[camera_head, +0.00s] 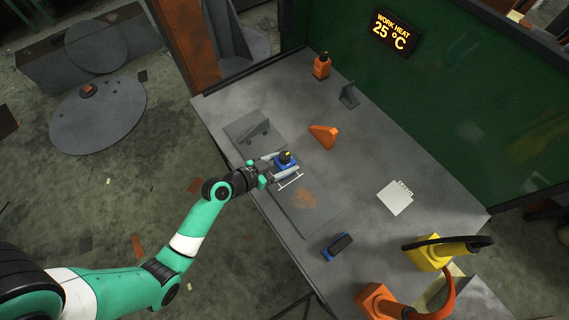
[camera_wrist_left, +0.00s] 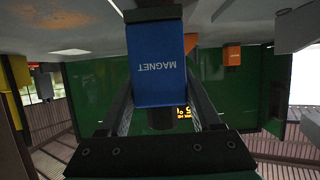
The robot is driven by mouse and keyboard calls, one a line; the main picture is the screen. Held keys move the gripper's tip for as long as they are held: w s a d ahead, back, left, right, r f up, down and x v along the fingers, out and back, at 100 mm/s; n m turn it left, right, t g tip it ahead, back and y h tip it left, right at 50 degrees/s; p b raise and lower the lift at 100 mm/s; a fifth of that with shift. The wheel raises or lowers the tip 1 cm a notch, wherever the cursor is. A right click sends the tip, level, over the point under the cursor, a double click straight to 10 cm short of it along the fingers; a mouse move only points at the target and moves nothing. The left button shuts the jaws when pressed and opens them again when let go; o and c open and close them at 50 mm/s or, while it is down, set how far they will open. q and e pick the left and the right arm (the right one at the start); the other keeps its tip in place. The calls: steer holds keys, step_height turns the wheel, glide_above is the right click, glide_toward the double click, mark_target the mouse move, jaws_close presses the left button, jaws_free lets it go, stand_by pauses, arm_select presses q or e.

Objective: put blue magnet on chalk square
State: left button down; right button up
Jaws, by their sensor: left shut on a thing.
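The blue magnet (camera_head: 285,165) has a black knob on top and is between the fingers of my left gripper (camera_head: 283,168), which is shut on it. The magnet is over the middle-left of the grey table. It fills the middle of the left wrist view (camera_wrist_left: 160,72), upside down, with the word MAGNET on its face. I cannot tell whether its base touches the surface below. I cannot make out a chalk square in either view. My right gripper is not in view.
Thin grey plates lie either side of the magnet, one under a grey bracket (camera_head: 257,131), one with a rusty patch (camera_head: 305,198).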

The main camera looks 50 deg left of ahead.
arm_select(q)
steer(key=shift+f, duration=0.45)
steer(key=shift+r, duration=0.1)
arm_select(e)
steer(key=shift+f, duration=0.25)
arm_select(q)
steer(key=shift+f, duration=0.2)
steer(key=shift+c, duration=0.4)
jaws_free()
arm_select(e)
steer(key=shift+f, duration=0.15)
